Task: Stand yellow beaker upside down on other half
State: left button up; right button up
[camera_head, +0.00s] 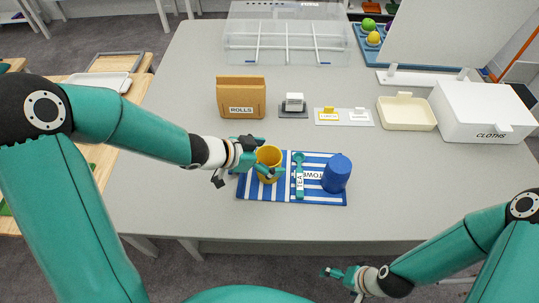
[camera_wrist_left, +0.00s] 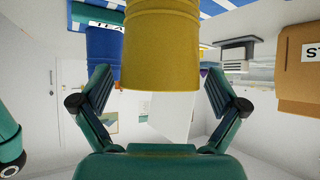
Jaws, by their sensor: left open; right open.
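The yellow beaker (camera_head: 269,154) stands mouth up on the left half of a blue-and-white striped towel (camera_head: 262,193). A blue beaker (camera_head: 337,173) stands upside down on the right half. A teal spoon (camera_head: 299,178) with a TEA label lies between them. My left gripper (camera_head: 264,158) is open, with its fingers on either side of the yellow beaker; contact cannot be told. In the left wrist view, the yellow beaker (camera_wrist_left: 162,45) shows between the spread fingers, with the blue beaker (camera_wrist_left: 103,55) behind to the left. My right gripper (camera_head: 335,273) is open and empty, off the table's front edge.
Behind the towel stand a brown ROLLS box (camera_head: 241,97), small labelled blocks on a tray (camera_head: 345,122), a cream bin (camera_head: 406,113) and a white CLOTHS box (camera_head: 483,112). A clear divided case (camera_head: 287,50) lies at the back. The table right of the towel is free.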

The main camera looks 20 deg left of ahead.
pick_arm(q)
jog(key=shift+r, duration=0.15)
jog(key=shift+a+r, duration=0.15)
jog(key=shift+r, duration=0.05)
jog(key=p+v, duration=0.4)
jog(key=v, duration=0.7)
jog(key=shift+s+p, duration=0.3)
jog(key=shift+p, duration=0.1)
jog(key=shift+a+r, duration=0.1)
jog(key=shift+a, duration=0.05)
